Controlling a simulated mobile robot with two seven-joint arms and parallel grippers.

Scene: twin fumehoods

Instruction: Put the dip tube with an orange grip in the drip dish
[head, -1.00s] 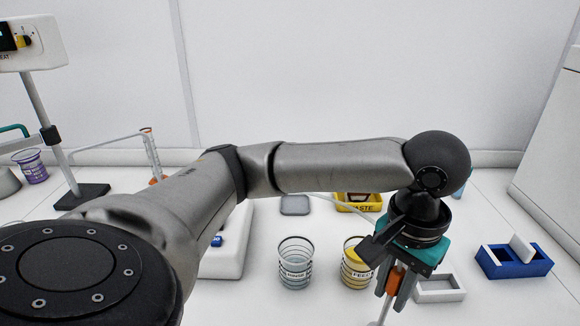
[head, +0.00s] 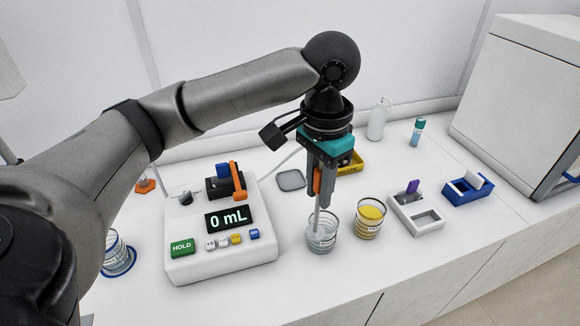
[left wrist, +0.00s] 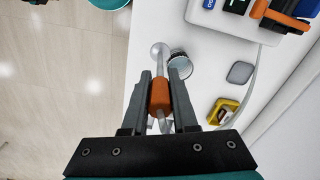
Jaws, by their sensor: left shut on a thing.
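My left gripper (head: 320,203) points down and is shut on the orange grip (head: 317,181) of the dip tube. The grip also shows between the fingers in the left wrist view (left wrist: 160,97). The pale tube hangs below the fingers, and its lower end overlaps the clear rinse beaker (head: 329,241) in the head view. In the left wrist view its round end (left wrist: 159,50) appears beside the beaker's rim; I cannot tell if it is inside. A shallow grey square dish (head: 291,180), seemingly the drip dish, lies empty behind and left of the gripper. My right gripper is out of view.
A yellow feed beaker (head: 368,221) stands right of the rinse beaker. A white pump unit reading 0 mL (head: 224,245) is to the left. A yellow waste tray (head: 352,164) is behind. White (head: 417,222) and blue (head: 466,189) holders stand at right.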

